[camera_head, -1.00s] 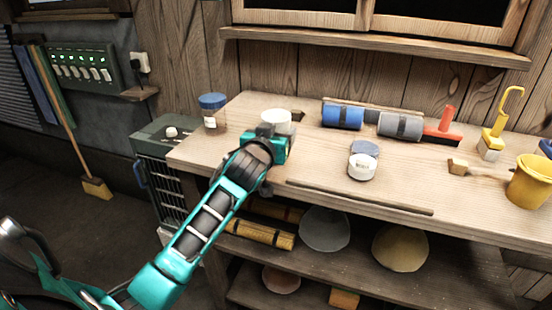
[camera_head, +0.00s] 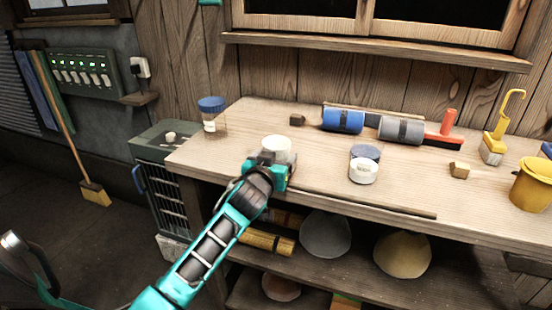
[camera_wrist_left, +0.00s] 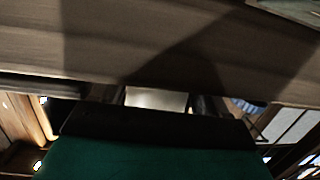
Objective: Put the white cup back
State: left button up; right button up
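The white cup (camera_head: 276,147) is at the front left of the workbench in the head view, directly behind my left gripper (camera_head: 268,168). My left gripper is shut on the cup. In the left wrist view the pale side of the cup (camera_wrist_left: 156,99) shows between the dark fingers. The gripper hides the cup's lower part, so I cannot tell whether it touches the bench top. My right gripper is not in view.
A blue-lidded jar (camera_head: 211,112) stands at the bench's back left. Blue and grey rolls (camera_head: 343,120) lie at the back. A yellow bucket (camera_head: 531,186) stands far right. The bench's left part (camera_head: 235,135) is clear.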

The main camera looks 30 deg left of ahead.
pick_arm(q)
jog(key=shift+o, duration=1.4)
jog(key=shift+r, duration=0.1)
jog(key=shift+s, duration=0.15)
jog(key=v, duration=1.2)
jog(key=s+d+f+m+g+h, duration=0.1)
jog(key=s+d+f+m+h, duration=0.1)
jog(key=s+d+f, duration=0.2)
jog(key=s+d+f+m+g+h, duration=0.2)
jog(key=s+d+f, duration=0.3)
jog(key=f, duration=0.6)
jog(key=s+d+f+m+g+h, duration=0.1)
jog(key=s+d+f+m+h, duration=0.1)
jog(key=f, duration=0.6)
jog(key=s+d+h, duration=0.1)
jog(key=s+d, duration=0.1)
jog(key=s, duration=0.1)
jog(key=shift+d+f+g+p, duration=0.2)
jog(key=shift+d+g+p, duration=0.1)
jog(key=shift+d+p, duration=0.1)
jog(key=shift+r, duration=0.1)
